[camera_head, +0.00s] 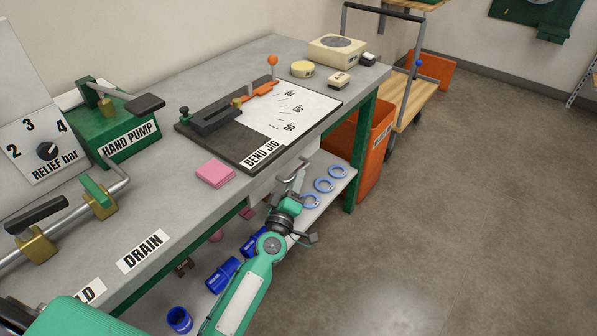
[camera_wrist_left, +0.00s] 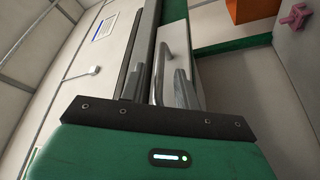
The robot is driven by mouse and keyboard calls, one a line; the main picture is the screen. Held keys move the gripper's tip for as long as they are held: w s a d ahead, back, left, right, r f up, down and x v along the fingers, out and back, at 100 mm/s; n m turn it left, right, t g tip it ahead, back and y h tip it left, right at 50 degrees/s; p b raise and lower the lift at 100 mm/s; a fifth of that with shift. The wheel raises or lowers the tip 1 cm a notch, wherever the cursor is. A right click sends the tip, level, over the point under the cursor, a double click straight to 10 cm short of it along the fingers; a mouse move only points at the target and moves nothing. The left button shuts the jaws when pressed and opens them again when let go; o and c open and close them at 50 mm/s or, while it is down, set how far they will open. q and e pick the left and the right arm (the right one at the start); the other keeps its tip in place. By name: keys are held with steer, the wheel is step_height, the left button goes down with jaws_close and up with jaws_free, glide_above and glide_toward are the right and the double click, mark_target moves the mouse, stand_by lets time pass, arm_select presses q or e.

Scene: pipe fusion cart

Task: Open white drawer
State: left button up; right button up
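The white drawer (camera_head: 262,187) hangs under the front edge of the bench, below the bend jig, and looks shut. Its grey bar handle (camera_head: 292,161) sticks out from the front. In the left wrist view the pale drawer front (camera_wrist_left: 190,48) and the handle (camera_wrist_left: 173,48) are just ahead of the fingers. My left gripper (camera_head: 297,182) is at the handle, its fingers apart. In the left wrist view the gripper (camera_wrist_left: 158,78) has the handle seen between its two fingers; I cannot tell whether they touch it. My right gripper is not in view.
The grey bench (camera_head: 205,205) carries the bend jig (camera_head: 225,135), a pink block (camera_head: 215,174) and a green hand pump (camera_head: 115,130). Blue rings (camera_head: 324,185) and blue fittings (camera_head: 222,275) lie on the shelf below. An orange bin (camera_head: 375,150) stands right. The floor at right is clear.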

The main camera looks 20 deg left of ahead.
arm_select(q)
steer(key=shift+x, duration=1.5)
jaws_close()
